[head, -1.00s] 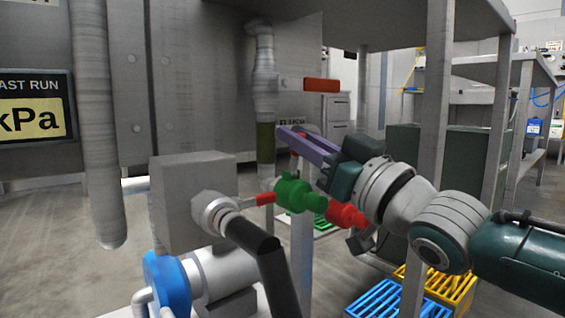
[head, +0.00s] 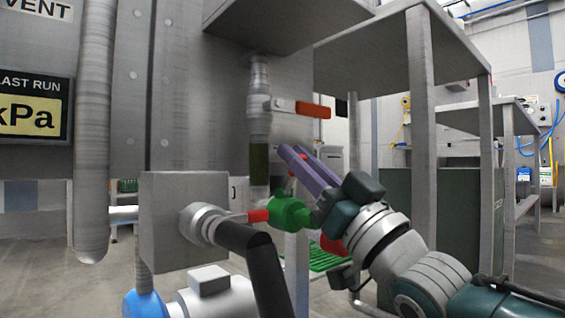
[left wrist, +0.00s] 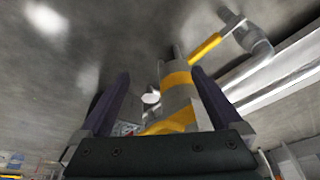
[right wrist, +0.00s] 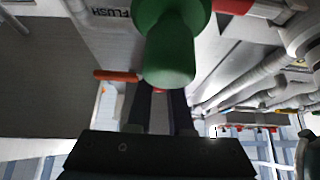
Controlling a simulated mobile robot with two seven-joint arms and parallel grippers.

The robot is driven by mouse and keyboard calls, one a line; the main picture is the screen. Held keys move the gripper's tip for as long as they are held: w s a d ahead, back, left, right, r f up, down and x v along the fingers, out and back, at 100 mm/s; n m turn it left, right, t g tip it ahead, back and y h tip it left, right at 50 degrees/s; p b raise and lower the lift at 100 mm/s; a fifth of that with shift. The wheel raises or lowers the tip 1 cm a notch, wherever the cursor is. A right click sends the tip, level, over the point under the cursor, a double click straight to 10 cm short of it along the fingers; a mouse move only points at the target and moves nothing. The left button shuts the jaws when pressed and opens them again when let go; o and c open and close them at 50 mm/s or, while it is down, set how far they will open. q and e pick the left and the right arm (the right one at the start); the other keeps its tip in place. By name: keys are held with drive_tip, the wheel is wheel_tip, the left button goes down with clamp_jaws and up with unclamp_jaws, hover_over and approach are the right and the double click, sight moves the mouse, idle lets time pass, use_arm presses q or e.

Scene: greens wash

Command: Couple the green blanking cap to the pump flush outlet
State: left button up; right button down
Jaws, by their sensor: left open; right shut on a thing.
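The green blanking cap (head: 287,212) is right of and just below the lower end of the dark-banded vertical pipe in the head view. It also fills the top of the right wrist view (right wrist: 172,45), its narrow end towards the camera. My right gripper (head: 288,152) has its purple fingers above the cap, shut on a slim red part that looks like the cap's lever. In the right wrist view, red shows between the fingertips (right wrist: 158,93). I cannot tell whether the cap touches the outlet. My left gripper (left wrist: 160,92) is open and empty, seen only in its wrist view.
An orange valve handle (head: 313,109) sticks out above. A table leg (head: 420,150) stands right of my right gripper. A yellow-banded pipe (left wrist: 178,95) lies ahead of my left gripper.

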drive_tip(key=c, duration=0.8)
unclamp_jaws()
drive_tip(key=shift+s+d+f, duration=0.1)
drive_tip(key=shift+s, duration=0.05)
drive_tip(key=p+v, duration=0.5)
drive_tip(key=v, duration=0.4)
drive_tip(key=shift+s+f, duration=0.2)
drive_tip(key=shift+d, duration=0.1)
